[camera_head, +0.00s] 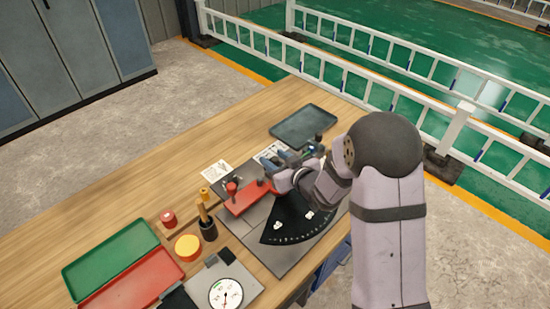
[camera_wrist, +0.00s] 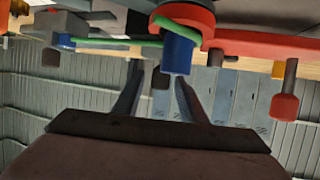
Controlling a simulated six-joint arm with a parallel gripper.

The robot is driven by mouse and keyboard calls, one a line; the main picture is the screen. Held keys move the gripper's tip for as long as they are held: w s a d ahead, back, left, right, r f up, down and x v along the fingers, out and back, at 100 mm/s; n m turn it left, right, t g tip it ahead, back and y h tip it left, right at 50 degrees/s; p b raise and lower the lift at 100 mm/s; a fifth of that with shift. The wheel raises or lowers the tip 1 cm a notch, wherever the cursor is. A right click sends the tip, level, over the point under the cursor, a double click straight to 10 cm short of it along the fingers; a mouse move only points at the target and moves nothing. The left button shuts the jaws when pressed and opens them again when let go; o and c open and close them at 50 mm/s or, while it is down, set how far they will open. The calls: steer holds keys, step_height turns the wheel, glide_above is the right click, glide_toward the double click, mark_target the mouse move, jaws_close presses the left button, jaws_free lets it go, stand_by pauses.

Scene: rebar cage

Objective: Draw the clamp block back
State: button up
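In the wrist view, a grey block (camera_wrist: 60,24), which looks like the clamp block, sits at the upper left beside a green rod (camera_wrist: 110,42). The rod runs right and bends around a blue post (camera_wrist: 178,52) below a red disc. My gripper (camera_wrist: 158,76) has its two fingers apart. A small dark knob shows between them; I cannot tell whether they touch it. In the head view, my gripper (camera_head: 282,176) is over the bending fixture, next to its red arm (camera_head: 248,197). My arm hides part of the fixture, and the clamp block is hard to make out there.
A black fan-shaped scale plate (camera_head: 292,222) lies in front of the gripper. A dark tray (camera_head: 303,126) is behind. A pen cup (camera_head: 208,231), yellow-topped round container (camera_head: 188,248), dial gauge (camera_head: 226,294), green tray (camera_head: 110,258) and red tray (camera_head: 135,283) stand left. The back-left bench is clear.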

jaws_close()
steer(key=shift+w+a+b, duration=0.45)
steer(key=shift+w+a, duration=0.2)
steer(key=shift+a, duration=0.05)
steer(key=shift+c, duration=1.2)
jaws_free()
steer(key=shift+r, duration=0.15)
steer(key=shift+o, duration=1.2)
steer(key=shift+w+a, duration=0.1)
steer(key=shift+b+v, duration=0.7)
steer(key=shift+v, duration=3)
